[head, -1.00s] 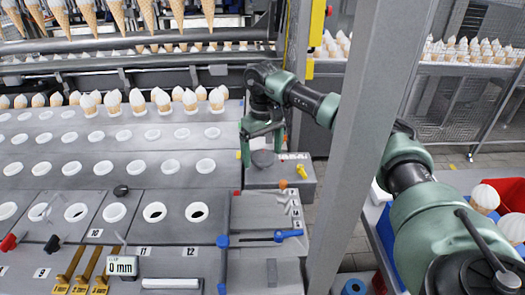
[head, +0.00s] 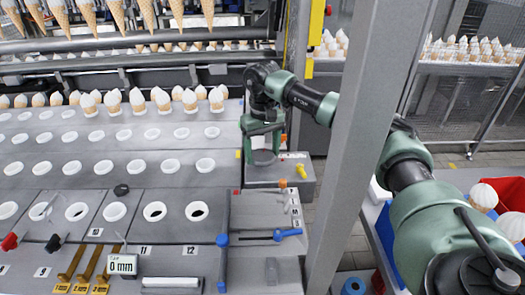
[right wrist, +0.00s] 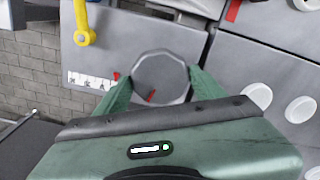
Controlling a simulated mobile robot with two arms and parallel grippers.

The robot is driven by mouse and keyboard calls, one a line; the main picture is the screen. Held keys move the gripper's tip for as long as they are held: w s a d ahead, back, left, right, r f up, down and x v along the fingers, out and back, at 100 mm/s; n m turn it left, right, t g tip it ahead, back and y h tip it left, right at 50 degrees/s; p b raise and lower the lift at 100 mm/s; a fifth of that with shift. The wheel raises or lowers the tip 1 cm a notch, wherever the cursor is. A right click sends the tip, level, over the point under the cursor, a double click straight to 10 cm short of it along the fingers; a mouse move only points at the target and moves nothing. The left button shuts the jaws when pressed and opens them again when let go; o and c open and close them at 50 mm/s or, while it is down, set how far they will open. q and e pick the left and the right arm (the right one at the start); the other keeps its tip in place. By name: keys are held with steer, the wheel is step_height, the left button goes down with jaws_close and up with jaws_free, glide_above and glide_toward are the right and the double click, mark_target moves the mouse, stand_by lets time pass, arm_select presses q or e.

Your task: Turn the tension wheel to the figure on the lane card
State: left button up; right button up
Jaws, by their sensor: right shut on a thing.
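The tension wheel, a grey many-sided knob (right wrist: 160,76), sits on a grey panel; a red mark shows at its edge near my gripper. In the head view the wheel (head: 264,157) is partly covered by my right gripper (head: 264,150). In the right wrist view my right gripper (right wrist: 157,88) has one green finger on each side of the wheel, shut on it. A white label with small dark marks (right wrist: 90,81) lies beside the wheel, too small to read. A display (head: 122,265) reads 0 mm. I cannot pick out the lane card for certain. My left gripper is not in view.
A yellow lever (right wrist: 84,24) stands on the panel close to the wheel. A blue-handled lever (head: 288,233) and an orange knob (head: 283,183) are nearer the front. A grey post (head: 360,120) stands right of the panel. Rows of white-topped cones (head: 161,99) stand at the left.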

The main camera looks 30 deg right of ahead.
steer(key=m+p, duration=0.1)
steer(key=m, duration=0.6)
steer(key=shift+r, duration=0.15)
steer(key=m, duration=0.4)
steer(key=shift+d, duration=0.1)
steer(key=m, duration=0.3)
steer(key=shift+m+p, duration=0.3)
steer(key=shift+p, duration=0.1)
steer(key=m, duration=0.3)
steer(key=shift+m, duration=0.3)
steer(key=m, duration=0.3)
steer(key=shift+m+p, duration=0.3)
steer(key=shift+p, duration=0.1)
steer(key=m, duration=0.6)
steer(key=shift+p, duration=0.4)
steer(key=m, duration=0.5)
steer(key=shift+p, duration=0.3)
steer(key=m, duration=0.4)
steer(key=shift+p, duration=0.4)
steer(key=m+p, duration=0.1)
steer(key=m, duration=0.4)
steer(key=m+p, duration=0.1)
steer(key=m, duration=0.3)
steer(key=shift+m, duration=0.4)
